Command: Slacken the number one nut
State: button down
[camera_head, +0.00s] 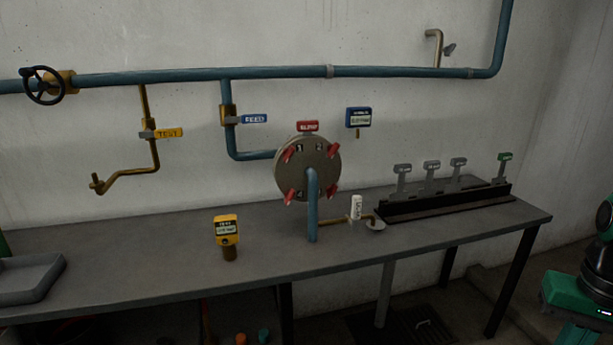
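A round grey flange cover (318,172) stands upright above the bench, with red nuts around its face and numbers beside them. The number one nut (289,153) is the red one at the upper left, beside the figure 1. The number two nut (333,150) is at the upper right. Another red nut (290,197) is at the lower left and one more (331,195) at the lower right; that last one's number is not readable. A blue pipe (312,205) runs from the cover's middle down to the bench. My gripper is not in view.
The grey bench (150,260) carries a yellow meter (227,232), a grey tray (28,278) and a black rack (443,203) with tagged levers. A brass branch with a white tag (356,207) sits right of the blue pipe. Part of my green arm (573,294) shows at right.

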aim_at(287, 152)
jog(key=z, duration=1.2)
jog(key=k, duration=0.75)
jog(key=u, duration=0.6)
jog(key=i, duration=1)
